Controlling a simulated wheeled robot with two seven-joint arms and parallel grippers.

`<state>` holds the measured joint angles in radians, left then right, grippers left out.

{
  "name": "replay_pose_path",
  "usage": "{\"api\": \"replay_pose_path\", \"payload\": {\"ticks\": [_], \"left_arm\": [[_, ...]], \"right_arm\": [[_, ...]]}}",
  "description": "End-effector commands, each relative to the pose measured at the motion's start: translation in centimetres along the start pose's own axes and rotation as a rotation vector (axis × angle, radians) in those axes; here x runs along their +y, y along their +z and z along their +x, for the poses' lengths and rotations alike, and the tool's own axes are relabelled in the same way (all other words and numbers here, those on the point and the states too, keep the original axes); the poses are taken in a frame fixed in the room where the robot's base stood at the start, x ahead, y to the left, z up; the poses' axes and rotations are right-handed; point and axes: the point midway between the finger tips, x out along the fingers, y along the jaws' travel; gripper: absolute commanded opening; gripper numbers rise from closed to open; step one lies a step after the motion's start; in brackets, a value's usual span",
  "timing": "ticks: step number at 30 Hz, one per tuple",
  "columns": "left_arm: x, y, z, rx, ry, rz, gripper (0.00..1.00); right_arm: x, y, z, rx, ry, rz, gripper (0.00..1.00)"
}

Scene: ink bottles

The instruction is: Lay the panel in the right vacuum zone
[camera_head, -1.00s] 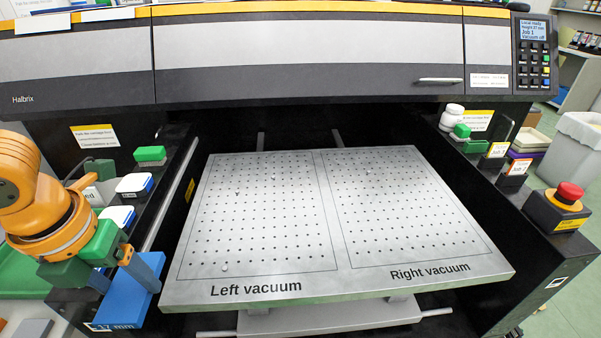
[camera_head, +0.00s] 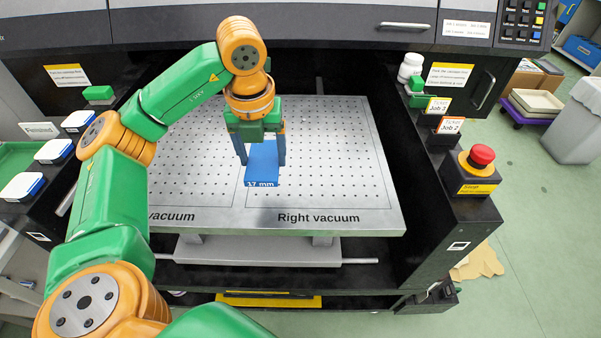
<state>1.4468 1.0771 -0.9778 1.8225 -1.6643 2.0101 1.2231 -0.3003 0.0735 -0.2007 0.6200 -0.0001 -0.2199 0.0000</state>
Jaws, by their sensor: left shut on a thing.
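The blue panel (camera_head: 262,172), marked "17 mm", is between the two fingers of my left gripper (camera_head: 263,153). The gripper points down and is shut on the panel. The panel is over the perforated metal table, by the left side of the right vacuum zone (camera_head: 335,165). I cannot tell whether it touches the surface or hangs just above it. My gripper and forearm hide part of the left vacuum zone (camera_head: 190,185) and the middle line behind them. My right gripper is not in view.
The right vacuum zone is bare right of the panel. A red stop button (camera_head: 481,156) and ticket holders (camera_head: 450,126) line the right rail. A white bottle (camera_head: 410,67) stands at the back right. White-and-blue blocks (camera_head: 54,151) line the left rail. The printer front (camera_head: 340,25) closes the back.

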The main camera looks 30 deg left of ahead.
Motion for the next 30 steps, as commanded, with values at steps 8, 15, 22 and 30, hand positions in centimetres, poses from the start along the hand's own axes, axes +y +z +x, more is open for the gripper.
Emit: {"api": "replay_pose_path", "payload": {"ticks": [8,15,22,30], "left_arm": [[-4.1,2.6,5.7,0.004,0.001,0.001,0.19],[-4.7,2.7,9.4,0.003,0.004,0.001,0.19],[-4.8,2.7,10.1,-0.001,0.000,0.001,0.19],[-4.8,2.6,10.4,-0.001,0.000,0.001,1.00]], "right_arm": [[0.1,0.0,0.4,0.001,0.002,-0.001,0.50],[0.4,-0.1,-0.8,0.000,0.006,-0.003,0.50],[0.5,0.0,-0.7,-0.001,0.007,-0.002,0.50],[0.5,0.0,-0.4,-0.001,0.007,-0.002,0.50]]}}
